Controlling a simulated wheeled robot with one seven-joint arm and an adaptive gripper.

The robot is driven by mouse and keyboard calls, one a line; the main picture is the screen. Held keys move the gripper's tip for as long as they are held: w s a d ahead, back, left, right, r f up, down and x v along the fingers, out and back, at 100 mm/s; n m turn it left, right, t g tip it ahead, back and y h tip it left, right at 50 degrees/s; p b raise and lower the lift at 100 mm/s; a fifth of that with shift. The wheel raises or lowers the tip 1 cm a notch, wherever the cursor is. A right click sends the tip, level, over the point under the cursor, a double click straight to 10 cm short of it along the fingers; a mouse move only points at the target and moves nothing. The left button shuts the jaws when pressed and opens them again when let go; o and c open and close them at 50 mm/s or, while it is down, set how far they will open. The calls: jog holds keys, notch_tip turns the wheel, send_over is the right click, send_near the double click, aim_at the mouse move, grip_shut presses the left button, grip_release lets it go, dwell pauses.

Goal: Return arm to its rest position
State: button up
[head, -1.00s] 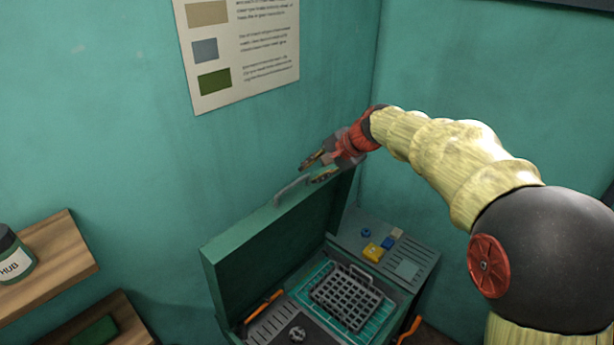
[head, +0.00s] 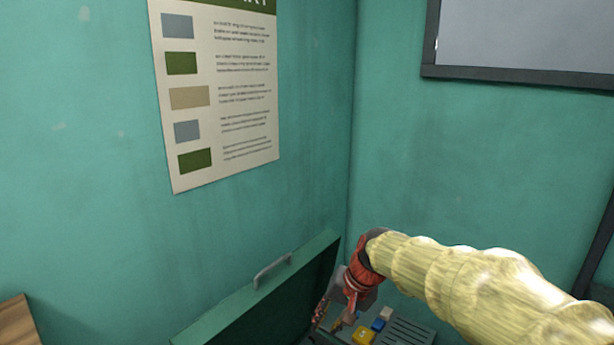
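My arm, in a pale yellow sleeve, reaches in from the lower right in the head view. My gripper (head: 331,318), red and grey, hangs at its end, pointing down and left. It is just right of the raised green lid (head: 262,308) of a case, in front of a grey side panel (head: 408,332). The fingers look spread with nothing seen between them, though the tips are partly lost against the dark lid and the lower picture edge.
A lid handle (head: 272,270) tops the case lid. A yellow block (head: 363,337) and a blue block (head: 378,325) lie on the panel. A wooden shelf (head: 16,322) is at lower left. A chart (head: 222,95) and a dark-framed window (head: 530,40) are on the green walls. Space above the lid is clear.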

jog(key=s+d+f+n+t+h+b, duration=0.1)
jog(key=s+d+f+b, duration=0.3)
jog(key=s+f+b, duration=0.4)
jog(key=s+d+f+t+h+b, duration=0.1)
jog(key=s+d+f+b, duration=0.4)
jog(key=s+f+b, duration=0.4)
jog(key=s+d+f+n+h+b, duration=0.1)
jog(key=s+d+f+b, duration=0.4)
jog(key=s+f+b, duration=0.4)
jog(key=b, duration=0.3)
jog(key=shift+s+f+n+t+h+b, duration=0.15)
jog(key=shift+f+n+t+h+b, duration=0.15)
jog(key=shift+f+t+b, duration=0.1)
dwell(2.3)
